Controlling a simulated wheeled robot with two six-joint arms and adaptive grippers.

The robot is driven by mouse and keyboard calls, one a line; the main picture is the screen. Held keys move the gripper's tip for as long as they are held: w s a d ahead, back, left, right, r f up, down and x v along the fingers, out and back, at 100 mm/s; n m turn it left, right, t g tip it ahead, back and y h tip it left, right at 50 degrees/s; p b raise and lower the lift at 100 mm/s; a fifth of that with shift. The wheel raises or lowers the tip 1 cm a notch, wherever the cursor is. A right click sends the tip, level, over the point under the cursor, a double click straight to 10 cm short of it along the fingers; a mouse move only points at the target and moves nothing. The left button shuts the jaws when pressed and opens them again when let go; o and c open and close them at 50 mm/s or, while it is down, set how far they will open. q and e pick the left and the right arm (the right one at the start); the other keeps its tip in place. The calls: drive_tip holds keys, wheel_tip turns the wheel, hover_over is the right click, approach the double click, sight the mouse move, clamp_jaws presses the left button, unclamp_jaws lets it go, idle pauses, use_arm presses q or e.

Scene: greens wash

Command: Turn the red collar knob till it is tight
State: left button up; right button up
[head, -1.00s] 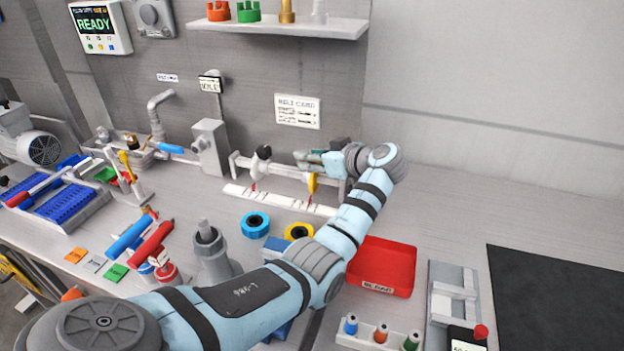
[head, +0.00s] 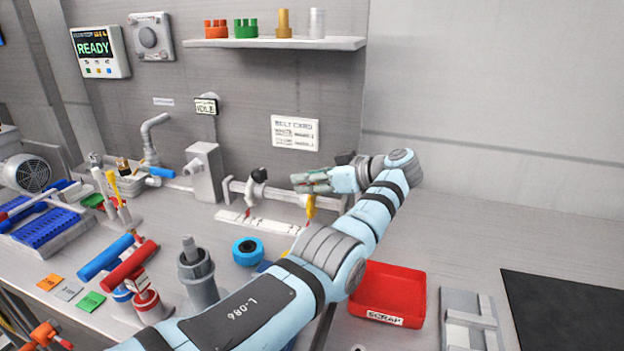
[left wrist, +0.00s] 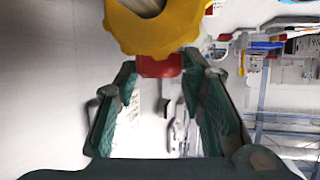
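My left gripper (head: 297,181) points left along the rail, just above a yellow collar (head: 310,207). In the left wrist view its two green-padded fingers (left wrist: 160,85) are apart, with the red collar knob (left wrist: 160,67) between their tips. Its edges seem to meet both fingertips, so the gripper looks shut on it. The yellow collar, a scalloped wheel with a pale centre (left wrist: 155,30), hides the knob's upper part in that view. How tight the knob is cannot be seen. My right gripper is not in view.
A blue ring (head: 248,251) and a red scrap tray (head: 390,293) are on the bench. A shelf (head: 275,43) hangs above. The bench right of the rail is mostly clear.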

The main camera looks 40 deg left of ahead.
use_arm(q)
drive_tip(key=shift+o, duration=1.1)
drive_tip(key=shift+a, duration=0.1)
drive_tip(key=v, duration=0.7)
drive_tip(key=shift+d, duration=0.3)
